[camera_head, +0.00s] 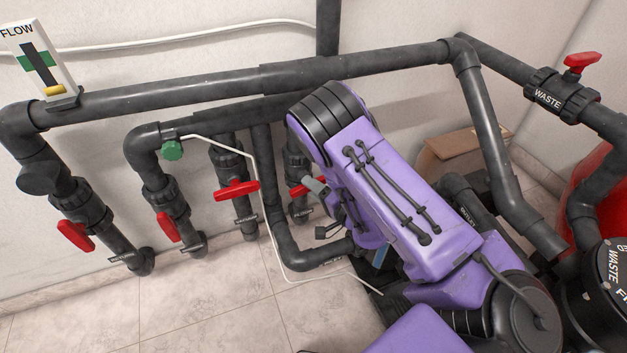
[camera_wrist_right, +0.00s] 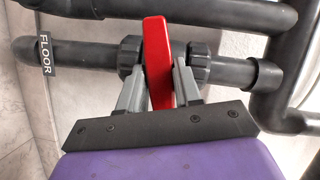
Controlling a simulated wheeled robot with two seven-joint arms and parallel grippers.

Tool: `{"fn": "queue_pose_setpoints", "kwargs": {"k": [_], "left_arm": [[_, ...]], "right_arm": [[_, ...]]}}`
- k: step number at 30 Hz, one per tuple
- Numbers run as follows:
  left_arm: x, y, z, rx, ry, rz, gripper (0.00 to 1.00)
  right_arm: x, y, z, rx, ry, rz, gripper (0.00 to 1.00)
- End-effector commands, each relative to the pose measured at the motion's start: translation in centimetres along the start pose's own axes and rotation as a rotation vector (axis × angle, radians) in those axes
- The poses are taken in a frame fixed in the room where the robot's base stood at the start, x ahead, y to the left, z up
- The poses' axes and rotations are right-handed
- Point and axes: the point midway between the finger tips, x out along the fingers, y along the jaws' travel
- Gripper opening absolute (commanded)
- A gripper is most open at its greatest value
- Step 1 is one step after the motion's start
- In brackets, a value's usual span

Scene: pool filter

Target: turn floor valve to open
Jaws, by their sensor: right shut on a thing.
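The floor valve's red handle (camera_wrist_right: 157,62) sits across its dark pipe in the right wrist view, roughly at a right angle to it. A "FLOOR" label (camera_wrist_right: 46,54) is on that pipe, left of the valve. My right gripper (camera_wrist_right: 158,82) is shut on the handle, with one grey finger on each side. In the head view, the handle (camera_head: 301,188) shows partly beside my right gripper (camera_head: 317,186), and my purple arm covers much of that area. My left gripper is in neither view.
Other valves with red handles stand to the left: a crosswise one (camera_head: 237,190), then two more (camera_head: 167,226) (camera_head: 76,235). A thick horizontal pipe (camera_head: 180,93) runs above them. A white cable (camera_head: 262,215) hangs nearby. The tiled floor (camera_head: 190,310) at lower left is clear.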

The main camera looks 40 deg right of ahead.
Motion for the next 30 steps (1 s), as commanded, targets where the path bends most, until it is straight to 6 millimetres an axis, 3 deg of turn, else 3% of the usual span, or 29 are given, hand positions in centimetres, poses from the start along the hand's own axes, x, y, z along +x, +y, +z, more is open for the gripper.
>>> {"fn": "queue_pose_setpoints", "kwargs": {"k": [1, 12, 30], "left_arm": [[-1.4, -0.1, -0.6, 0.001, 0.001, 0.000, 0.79], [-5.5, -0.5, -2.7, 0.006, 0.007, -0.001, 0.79], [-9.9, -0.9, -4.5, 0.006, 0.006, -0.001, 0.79]], "right_arm": [[-0.1, -0.8, -0.1, -0.036, -0.004, 0.019, 0.03], [-0.1, -0.9, 0.1, -0.362, -0.006, 0.152, 0.03], [0.1, -0.8, 0.5, -0.882, -0.009, 0.365, 0.03]]}}
